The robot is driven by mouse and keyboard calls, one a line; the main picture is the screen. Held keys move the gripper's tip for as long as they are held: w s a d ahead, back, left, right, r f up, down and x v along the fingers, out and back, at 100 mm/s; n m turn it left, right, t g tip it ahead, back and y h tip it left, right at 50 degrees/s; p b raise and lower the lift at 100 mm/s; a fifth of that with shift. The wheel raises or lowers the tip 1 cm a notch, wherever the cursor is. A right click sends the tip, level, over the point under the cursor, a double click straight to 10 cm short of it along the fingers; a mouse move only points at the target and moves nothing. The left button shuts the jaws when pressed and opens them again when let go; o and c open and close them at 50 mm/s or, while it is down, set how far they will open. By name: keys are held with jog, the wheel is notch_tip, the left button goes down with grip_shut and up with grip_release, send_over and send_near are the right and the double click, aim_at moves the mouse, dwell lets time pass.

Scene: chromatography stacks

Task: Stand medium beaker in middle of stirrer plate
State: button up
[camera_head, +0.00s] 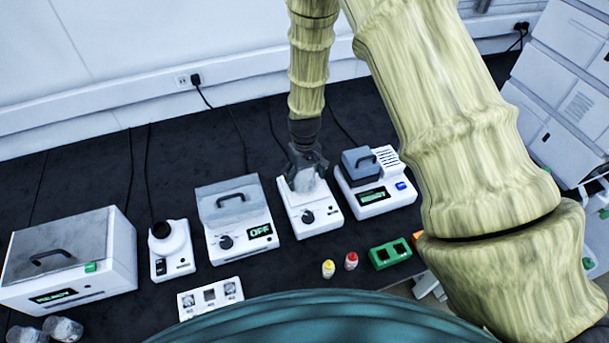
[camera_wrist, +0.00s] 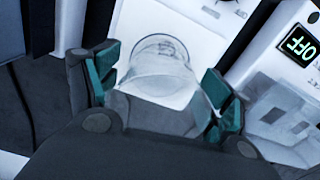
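The medium beaker (camera_wrist: 160,75) is clear glass and sits between my gripper's two teal finger pads in the wrist view. My gripper (camera_wrist: 165,88) appears shut on it, with a pad close against each side. In the head view my gripper (camera_head: 306,166) is over the stirrer plate (camera_head: 316,221), a white unit with a dark knob on its front. The beaker (camera_head: 305,181) shows there as a pale clear shape below the fingers, over the plate's top. I cannot tell whether its base touches the plate.
A unit reading OFF (camera_head: 240,235) stands just left of the stirrer plate. A unit with a grey lidded block (camera_head: 375,190) stands close on its right. Yellow-capped (camera_head: 328,269) and red-capped (camera_head: 351,261) vials and a green rack (camera_head: 390,254) lie in front.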

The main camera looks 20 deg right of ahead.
jog(key=shift+r, duration=0.15)
notch_tip(320, 180, up, 12)
jog(key=b, duration=0.4)
dwell(0.7)
